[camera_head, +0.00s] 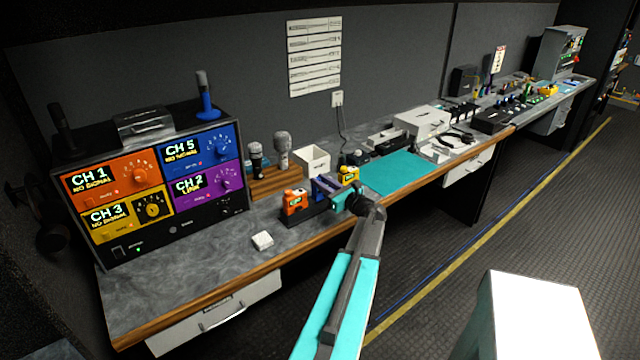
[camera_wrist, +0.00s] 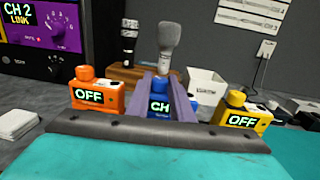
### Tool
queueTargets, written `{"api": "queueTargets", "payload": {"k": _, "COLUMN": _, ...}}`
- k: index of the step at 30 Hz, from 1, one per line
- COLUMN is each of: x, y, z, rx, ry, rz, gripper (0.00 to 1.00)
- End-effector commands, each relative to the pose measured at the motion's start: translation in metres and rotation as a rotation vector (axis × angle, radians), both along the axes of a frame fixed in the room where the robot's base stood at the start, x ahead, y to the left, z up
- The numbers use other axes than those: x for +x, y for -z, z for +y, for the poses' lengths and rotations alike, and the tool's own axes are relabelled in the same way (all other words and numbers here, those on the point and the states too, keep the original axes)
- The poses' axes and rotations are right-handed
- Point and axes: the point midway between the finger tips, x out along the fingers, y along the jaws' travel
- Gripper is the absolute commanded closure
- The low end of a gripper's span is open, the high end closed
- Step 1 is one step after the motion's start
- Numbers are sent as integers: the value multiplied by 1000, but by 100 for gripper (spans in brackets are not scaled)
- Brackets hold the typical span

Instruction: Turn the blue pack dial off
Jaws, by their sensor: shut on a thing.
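The blue pack (camera_wrist: 159,107) stands in the middle of a row of three in the wrist view. Its screen shows "CH"; the rest of the text is hidden by my fingers. My gripper (camera_wrist: 161,77) has its two purple-grey fingers on either side of the blue dial (camera_wrist: 160,84) on top of the pack, shut on it. In the head view my gripper (camera_head: 328,186) reaches the row from the right and mostly hides the blue pack. The orange pack (camera_wrist: 97,97) on the left and the yellow pack (camera_wrist: 242,117) on the right both read "OFF".
A dark rack (camera_head: 318,215) holds the packs. Microphones (camera_head: 282,152) stand behind on a wooden block, beside a white box (camera_head: 312,160). The receiver stack (camera_head: 155,185) is on the left, a white block (camera_head: 263,241) in front. A teal mat (camera_head: 400,172) lies to the right.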

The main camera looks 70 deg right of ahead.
Motion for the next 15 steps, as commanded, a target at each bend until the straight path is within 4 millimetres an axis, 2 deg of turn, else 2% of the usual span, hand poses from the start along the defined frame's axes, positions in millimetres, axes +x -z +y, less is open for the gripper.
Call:
{"api": "queueTargets", "payload": {"k": 1, "x": -1, "y": 1, "z": -5, "rx": -2, "ry": -27, "rz": 0, "gripper": 100}}
{"api": "queueTargets", "payload": {"k": 15, "x": -3, "y": 0, "z": -10, "rx": -2, "ry": -285, "rz": 0, "gripper": 100}}
